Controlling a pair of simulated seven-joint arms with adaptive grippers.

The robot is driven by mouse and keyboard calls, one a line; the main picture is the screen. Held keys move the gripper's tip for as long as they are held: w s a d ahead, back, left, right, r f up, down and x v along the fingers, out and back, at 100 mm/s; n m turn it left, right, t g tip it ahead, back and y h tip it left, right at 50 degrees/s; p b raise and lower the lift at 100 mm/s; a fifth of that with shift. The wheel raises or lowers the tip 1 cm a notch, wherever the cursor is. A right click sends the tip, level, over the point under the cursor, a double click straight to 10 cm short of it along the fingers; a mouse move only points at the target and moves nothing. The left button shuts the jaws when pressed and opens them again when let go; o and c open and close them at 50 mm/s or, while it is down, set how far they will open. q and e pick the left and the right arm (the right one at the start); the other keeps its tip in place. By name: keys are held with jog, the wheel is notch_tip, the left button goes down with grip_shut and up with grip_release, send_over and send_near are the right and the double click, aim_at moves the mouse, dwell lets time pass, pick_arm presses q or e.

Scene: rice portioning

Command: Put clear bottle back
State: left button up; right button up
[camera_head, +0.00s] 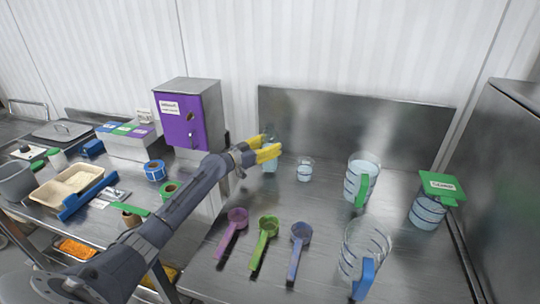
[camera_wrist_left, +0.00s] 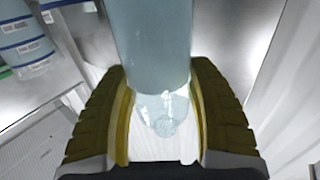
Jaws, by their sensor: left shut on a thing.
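The clear bottle (camera_head: 271,160) stands at the back of the steel table, near the metal backsplash, and looks upright. My left gripper (camera_head: 268,150) has its yellow fingers around the bottle's upper part and is shut on it. In the left wrist view the bottle (camera_wrist_left: 152,45) is a pale blue-grey cylinder with a clear narrower end between the two yellow fingers (camera_wrist_left: 160,110). I cannot tell whether its base touches the table. My right gripper is not in view.
A small clear cup (camera_head: 305,170) stands just right of the bottle. Measuring jugs (camera_head: 362,180) and a green-lidded container (camera_head: 430,210) stand farther right. Purple, green and blue scoops (camera_head: 265,230) lie in front. A purple-fronted dispenser (camera_head: 188,115) stands at left.

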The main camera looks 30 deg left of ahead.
pick_arm(q)
jog(key=shift+f, duration=0.6)
jog(key=shift+f, duration=0.15)
jog(key=o, duration=1.5)
jog(key=shift+o, duration=0.2)
jog(key=shift+s, duration=0.1)
jog(key=shift+v, duration=1.9)
